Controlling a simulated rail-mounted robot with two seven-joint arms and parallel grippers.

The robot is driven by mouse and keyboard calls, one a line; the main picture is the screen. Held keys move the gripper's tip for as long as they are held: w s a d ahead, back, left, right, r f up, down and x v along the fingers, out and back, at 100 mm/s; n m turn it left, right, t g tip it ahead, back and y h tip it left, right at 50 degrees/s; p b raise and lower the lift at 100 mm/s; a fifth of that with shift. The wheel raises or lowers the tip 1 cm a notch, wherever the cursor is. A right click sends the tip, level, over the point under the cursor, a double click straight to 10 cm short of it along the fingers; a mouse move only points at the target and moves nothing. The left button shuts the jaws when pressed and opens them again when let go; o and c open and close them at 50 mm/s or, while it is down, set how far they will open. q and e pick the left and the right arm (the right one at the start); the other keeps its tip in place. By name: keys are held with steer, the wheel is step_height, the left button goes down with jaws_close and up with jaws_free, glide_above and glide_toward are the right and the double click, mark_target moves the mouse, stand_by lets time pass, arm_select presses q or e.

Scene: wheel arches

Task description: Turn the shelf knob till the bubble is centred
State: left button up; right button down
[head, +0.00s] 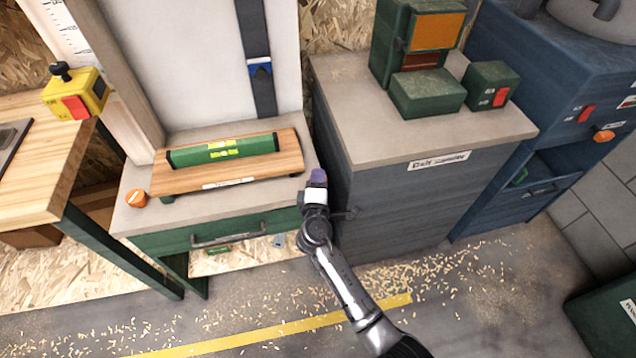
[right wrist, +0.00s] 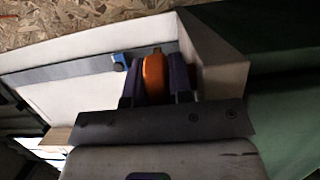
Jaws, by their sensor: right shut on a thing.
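A green spirit level (head: 185,157) with a yellow-green vial lies on the wooden shelf (head: 285,163) above a grey bench top. The vial is too small to tell where its bubble sits. My right gripper (head: 317,180) is at the right end of the shelf, at the front right corner of the bench. In the right wrist view its two dark fingers are shut on an orange knob (right wrist: 154,76); the head view hides this knob behind the gripper. A second orange knob (head: 136,198) stands at the shelf's left end. My left gripper is not in view.
A drawer with a grey handle (head: 230,234) is below the bench top. A grey-topped cabinet (head: 440,140) with green boxes stands close to the right of my gripper. A yellow switch box (head: 88,95) is at the left. Wood chips litter the open floor.

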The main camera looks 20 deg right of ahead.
stand_by(0.5)
steer(key=c, duration=1.3)
jaws_free()
steer(key=shift+s+a, duration=0.15)
steer(key=shift+s, duration=0.1)
steer(key=p+v, duration=0.2)
steer(key=v, duration=1.1)
steer(key=shift+a, duration=0.25)
